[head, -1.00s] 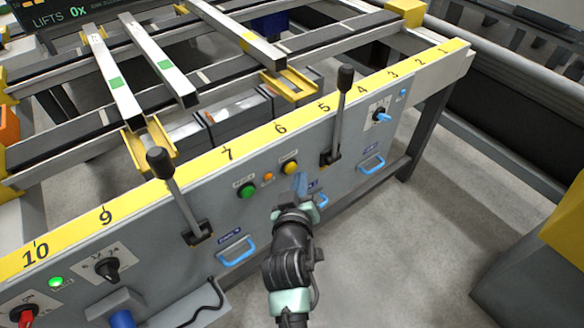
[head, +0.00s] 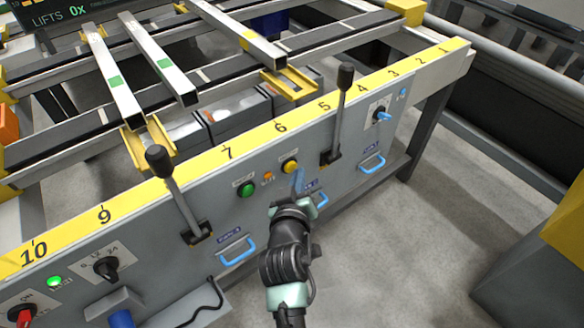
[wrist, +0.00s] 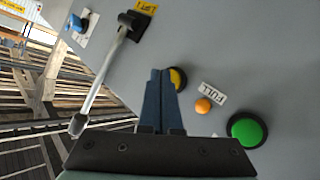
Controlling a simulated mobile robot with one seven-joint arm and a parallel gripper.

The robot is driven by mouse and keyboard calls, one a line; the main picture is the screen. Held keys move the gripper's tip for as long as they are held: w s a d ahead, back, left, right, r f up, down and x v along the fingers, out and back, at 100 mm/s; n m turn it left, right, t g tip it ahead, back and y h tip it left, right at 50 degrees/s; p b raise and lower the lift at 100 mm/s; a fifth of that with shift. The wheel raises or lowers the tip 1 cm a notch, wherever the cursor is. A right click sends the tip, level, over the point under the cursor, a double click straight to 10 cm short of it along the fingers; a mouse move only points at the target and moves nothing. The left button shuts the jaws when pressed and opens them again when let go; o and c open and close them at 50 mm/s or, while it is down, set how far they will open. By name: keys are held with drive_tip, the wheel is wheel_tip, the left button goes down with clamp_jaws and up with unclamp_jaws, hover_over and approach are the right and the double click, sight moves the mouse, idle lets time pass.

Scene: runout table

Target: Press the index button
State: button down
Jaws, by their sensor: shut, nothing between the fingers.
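A yellow button (head: 289,166) and a larger green button (head: 247,189) sit on the grey front panel (head: 345,190), with a small orange lamp between them. Their labels are too small to read, so I cannot tell which is the index button. My gripper (head: 298,175) is shut and empty, its blue fingers just right of and below the yellow button in the head view. In the wrist view my gripper (wrist: 160,76) partly hides the yellow button (wrist: 178,79); the green button (wrist: 247,129) is clear to the right. I cannot tell whether the fingertips touch anything.
A lever (head: 342,115) stands to the right of the buttons and another (head: 175,190) to the left. Blue handles (head: 237,251) stick out lower on the panel. The orange lamp (wrist: 203,105) is beside a label reading FULL. Open floor lies at right.

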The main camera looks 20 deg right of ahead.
drive_tip(key=shift+w+a, duration=0.25)
drive_tip(key=shift+w, duration=0.3)
idle(0.9)
drive_tip(key=shift+s, duration=0.1)
drive_tip(key=shift+s+d+p, duration=0.35)
drive_tip(key=shift+s+p, duration=0.05)
drive_tip(key=shift+s, duration=0.45)
drive_tip(key=s+p, duration=0.1)
drive_tip(key=s+d+p, duration=0.1)
drive_tip(key=s, duration=0.1)
drive_tip(key=s+p, duration=0.1)
drive_tip(key=shift+s+d, duration=0.3)
drive_tip(key=shift+d, duration=0.05)
drive_tip(key=shift+w+r, duration=0.1)
idle(0.4)
